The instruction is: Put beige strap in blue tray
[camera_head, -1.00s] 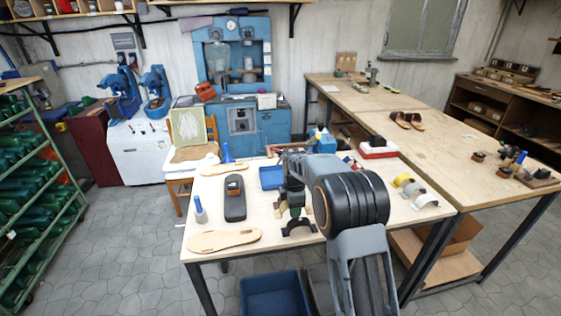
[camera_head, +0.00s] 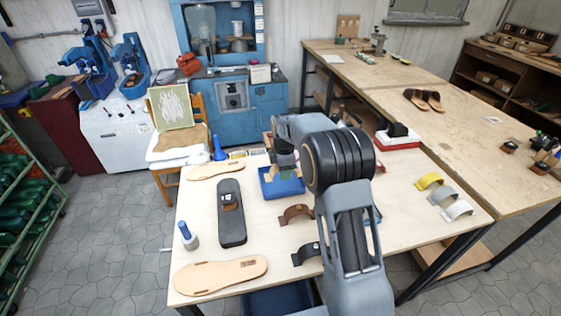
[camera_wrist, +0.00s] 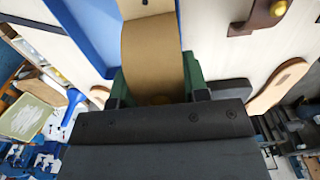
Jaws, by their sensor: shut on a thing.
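My gripper (camera_head: 283,172) is shut on the beige strap (camera_wrist: 152,52), a wide curved tan band that rises between the green finger pads (camera_wrist: 155,88) in the wrist view. In the head view my gripper is over the blue tray (camera_head: 284,190), and little of the strap shows there. The blue tray (camera_wrist: 88,30) also shows in the wrist view, beside the strap. I cannot tell whether the strap touches the tray.
A brown strap (camera_head: 297,213) and a black strap (camera_head: 304,254) stand on the table in front of the tray. Yellow, grey and white straps (camera_head: 441,193) stand at the right.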

